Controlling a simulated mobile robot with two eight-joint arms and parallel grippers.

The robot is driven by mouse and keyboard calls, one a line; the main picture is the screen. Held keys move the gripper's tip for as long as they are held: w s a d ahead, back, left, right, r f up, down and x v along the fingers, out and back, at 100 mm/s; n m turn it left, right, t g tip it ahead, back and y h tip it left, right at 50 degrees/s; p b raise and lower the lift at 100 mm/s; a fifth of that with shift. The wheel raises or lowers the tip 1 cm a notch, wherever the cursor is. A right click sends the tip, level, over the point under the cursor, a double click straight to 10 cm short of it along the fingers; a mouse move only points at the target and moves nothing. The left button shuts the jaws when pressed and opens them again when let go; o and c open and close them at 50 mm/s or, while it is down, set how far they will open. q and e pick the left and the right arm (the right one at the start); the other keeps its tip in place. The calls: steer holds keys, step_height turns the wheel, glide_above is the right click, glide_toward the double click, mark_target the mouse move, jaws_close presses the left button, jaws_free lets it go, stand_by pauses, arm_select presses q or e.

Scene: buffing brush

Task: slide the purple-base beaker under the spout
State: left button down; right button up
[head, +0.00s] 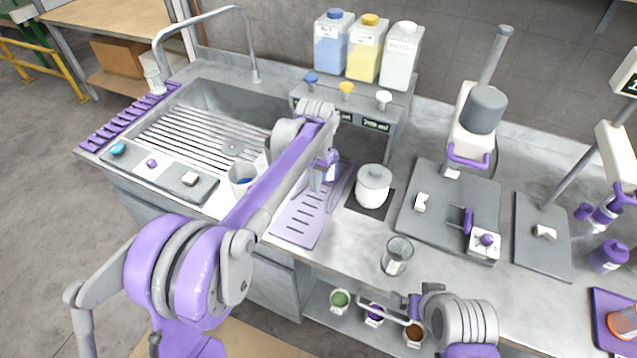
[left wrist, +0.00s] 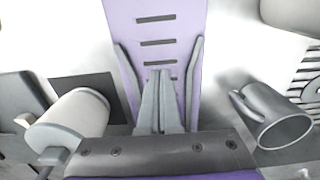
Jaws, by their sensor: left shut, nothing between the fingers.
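My left gripper (head: 329,184) is shut and empty, pointing down over the slotted purple drip tray (head: 296,226). In the left wrist view, its fingers (left wrist: 160,85) meet above the tray (left wrist: 157,20). The dispenser with the spouts stands behind the tray; my left arm partly hides it. A clear beaker (head: 397,256) stands on the counter right of the tray; I cannot make out a purple base. Another cup (head: 242,178) with blue inside stands left of the arm. My right gripper (head: 408,306) is low at the counter's front edge; its fingers are unclear.
A grey handled cup (left wrist: 272,115) shows on the right in the left wrist view. The sink (head: 210,125) lies left; grey stand bases (head: 440,205) lie right. Several jars (head: 340,300) sit on a lower shelf.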

arm_select(q)
steer(key=r, duration=0.3)
steer(key=shift+s+r, duration=0.15)
steer(key=shift+s, duration=0.25)
step_height(320, 180, up, 6)
steer(key=w, duration=0.1)
arm_select(e)
steer(key=shift+w+r, duration=0.3)
arm_select(q)
steer(key=c, duration=1.5)
jaws_free()
steer(key=shift+w+d, duration=0.1)
steer(key=shift+c, duration=0.2)
